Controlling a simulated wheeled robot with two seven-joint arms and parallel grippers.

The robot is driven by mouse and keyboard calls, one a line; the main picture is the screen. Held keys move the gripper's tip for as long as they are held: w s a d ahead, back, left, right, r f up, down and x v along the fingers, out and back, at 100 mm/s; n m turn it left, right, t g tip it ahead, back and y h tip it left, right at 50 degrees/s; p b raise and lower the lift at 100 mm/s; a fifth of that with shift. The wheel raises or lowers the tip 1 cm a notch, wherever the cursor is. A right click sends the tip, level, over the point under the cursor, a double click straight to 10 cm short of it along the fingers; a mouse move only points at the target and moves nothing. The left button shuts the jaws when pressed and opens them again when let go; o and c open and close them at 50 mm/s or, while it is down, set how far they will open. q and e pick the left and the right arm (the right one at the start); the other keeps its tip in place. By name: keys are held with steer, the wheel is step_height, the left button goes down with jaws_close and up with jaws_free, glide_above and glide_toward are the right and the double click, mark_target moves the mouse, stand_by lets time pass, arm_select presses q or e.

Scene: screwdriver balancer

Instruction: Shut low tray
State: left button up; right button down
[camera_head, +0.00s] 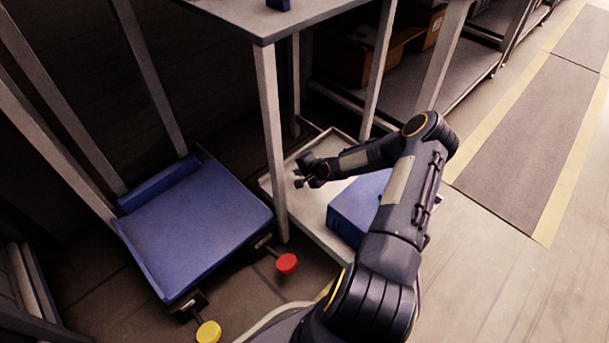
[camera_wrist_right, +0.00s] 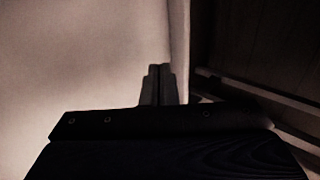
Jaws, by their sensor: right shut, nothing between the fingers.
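The low tray (camera_head: 312,222) is a pale, shallow tray with a raised rim, low near the floor beside the table legs. A blue box (camera_head: 352,208) sits in it, partly hidden by my right arm. My right gripper (camera_head: 300,178) is shut and empty, over the tray toward its far left part. In the right wrist view the closed fingers (camera_wrist_right: 158,84) point along the pale tray surface (camera_wrist_right: 80,60), close to its rim. I cannot tell whether they touch it. My left gripper is not in view.
A table with metal legs (camera_head: 268,130) stands over the tray's left side. A blue platform (camera_head: 195,220) with a red knob (camera_head: 287,263) and a yellow knob (camera_head: 208,332) is at left. A shelf holds cardboard boxes (camera_head: 350,55) behind. Floor at right is clear.

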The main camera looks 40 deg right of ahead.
mark_target(288, 173)
steer(key=w, duration=0.1)
steer(key=w+f+b, duration=0.1)
steer(key=w, duration=0.2)
steer(key=shift+a+f+b, duration=0.15)
steer(key=shift+f+b, duration=0.1)
steer(key=shift+b, duration=0.15)
steer(key=shift+w+r, duration=0.15)
steer(key=shift+w, duration=0.5)
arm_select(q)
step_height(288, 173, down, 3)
arm_select(e)
steer(key=shift+w+a, duration=0.1)
steer(key=shift+w, duration=0.05)
